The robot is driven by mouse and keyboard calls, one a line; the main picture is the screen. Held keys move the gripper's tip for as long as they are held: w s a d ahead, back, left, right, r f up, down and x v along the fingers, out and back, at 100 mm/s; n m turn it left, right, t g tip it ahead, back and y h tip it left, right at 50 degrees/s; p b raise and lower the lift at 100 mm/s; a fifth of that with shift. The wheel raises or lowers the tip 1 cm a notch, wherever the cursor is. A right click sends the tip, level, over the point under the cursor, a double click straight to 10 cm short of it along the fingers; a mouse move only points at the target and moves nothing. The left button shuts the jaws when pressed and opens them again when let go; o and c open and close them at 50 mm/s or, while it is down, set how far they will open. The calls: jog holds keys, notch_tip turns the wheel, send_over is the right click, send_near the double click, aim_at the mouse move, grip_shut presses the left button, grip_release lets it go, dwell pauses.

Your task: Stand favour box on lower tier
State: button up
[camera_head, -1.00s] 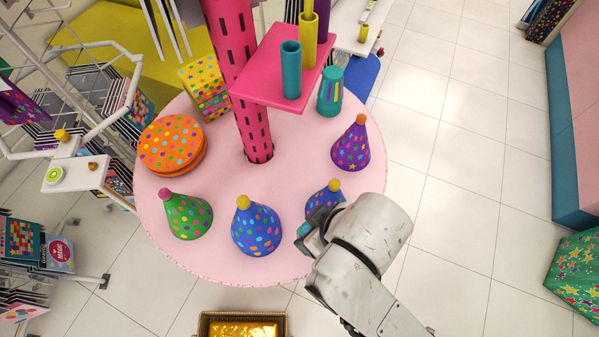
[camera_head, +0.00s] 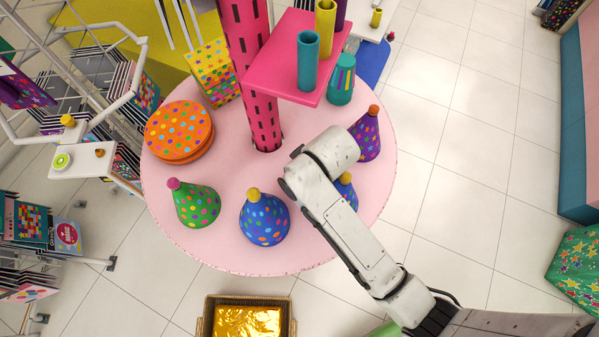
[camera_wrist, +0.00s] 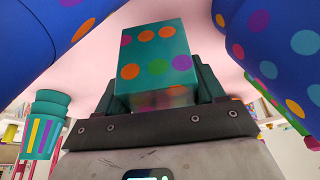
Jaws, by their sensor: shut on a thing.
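A teal favour box (camera_wrist: 155,52) with orange, purple and green dots is in my gripper (camera_wrist: 157,88) in the wrist view. Dark fingers close on both its sides. In the head view my arm hides the box and the gripper. My arm reaches over the right part of a round pink surface (camera_head: 225,235). A pink square shelf (camera_head: 290,60) is fixed higher on the pink post (camera_head: 258,95). I cannot tell from the pictures which of these is the lower tier, or whether the box touches anything.
Blue dotted hats (camera_head: 264,222) (camera_head: 345,190), a green hat (camera_head: 195,203) and a purple hat (camera_head: 366,135) stand on the round surface. An orange dotted round box (camera_head: 180,130) is at its left. Teal and yellow cylinders stand on the shelf. A gold-filled box (camera_head: 247,322) is on the floor.

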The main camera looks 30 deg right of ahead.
jog(key=shift+w+f, duration=0.2)
jog(key=shift+f, duration=0.05)
jog(key=shift+w+d+f, duration=0.1)
jog(key=shift+w+f, duration=0.05)
jog(key=shift+f, duration=1.65)
jog(key=shift+f, duration=0.1)
jog(key=o, duration=1.1)
